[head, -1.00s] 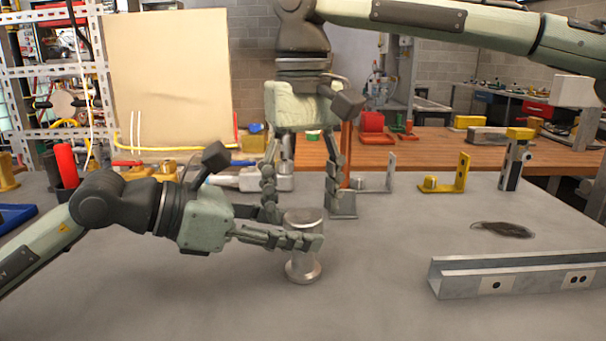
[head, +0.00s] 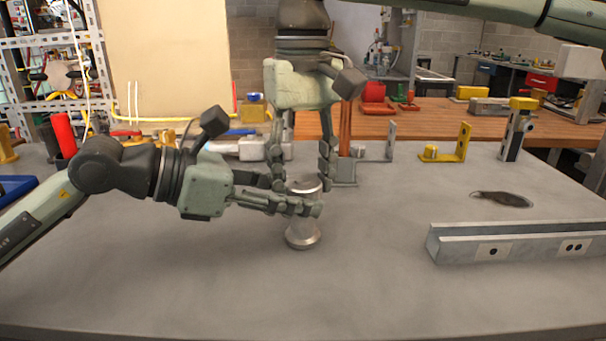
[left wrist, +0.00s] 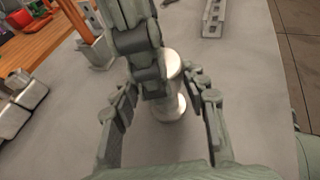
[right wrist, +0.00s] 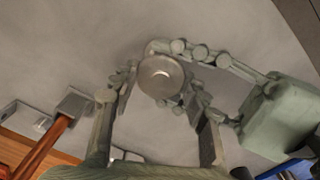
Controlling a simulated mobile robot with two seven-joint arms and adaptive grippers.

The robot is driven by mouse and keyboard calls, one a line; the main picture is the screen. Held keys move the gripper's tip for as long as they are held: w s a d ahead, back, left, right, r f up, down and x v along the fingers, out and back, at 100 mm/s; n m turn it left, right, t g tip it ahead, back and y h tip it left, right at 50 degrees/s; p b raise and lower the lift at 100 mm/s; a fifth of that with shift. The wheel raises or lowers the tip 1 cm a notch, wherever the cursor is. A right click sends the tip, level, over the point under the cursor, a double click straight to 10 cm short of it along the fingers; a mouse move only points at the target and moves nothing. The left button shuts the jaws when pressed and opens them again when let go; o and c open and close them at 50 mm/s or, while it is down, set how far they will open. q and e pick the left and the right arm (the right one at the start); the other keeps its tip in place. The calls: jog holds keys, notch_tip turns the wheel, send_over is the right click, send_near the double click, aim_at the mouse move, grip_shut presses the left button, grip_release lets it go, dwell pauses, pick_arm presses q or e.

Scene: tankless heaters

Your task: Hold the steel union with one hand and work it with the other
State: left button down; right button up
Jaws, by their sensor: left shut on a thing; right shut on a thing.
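The steel union (head: 303,235) stands upright on the grey table, a short cylinder with a wide flange at its foot. It also shows in the left wrist view (left wrist: 172,104) and from above in the right wrist view (right wrist: 160,77). My left gripper (head: 305,207) comes in level from the left and is shut around the union's body. My right gripper (head: 303,182) points down from above, its fingers on either side of the union's top, shut on it. The fingers hide much of the union's middle.
A grey steel channel (head: 520,243) lies at the right. Behind it are a dark flat piece (head: 502,198), a yellow bracket (head: 447,147) and an upright post (head: 515,135). Steel parts stand behind my grippers. The table's front is clear.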

jog(key=n, duration=0.3)
jog(key=o, duration=1.2)
jog(key=shift+o, duration=0.2)
notch_tip(320, 180, up, 4)
jog(key=shift+r, duration=0.15)
notch_tip(320, 180, up, 3)
jog(key=m, duration=0.3)
jog(key=shift+r, duration=0.2)
jog(key=shift+c, duration=0.3)
jog(key=shift+f, duration=0.1)
notch_tip(320, 180, down, 8)
jog(key=shift+r, duration=0.2)
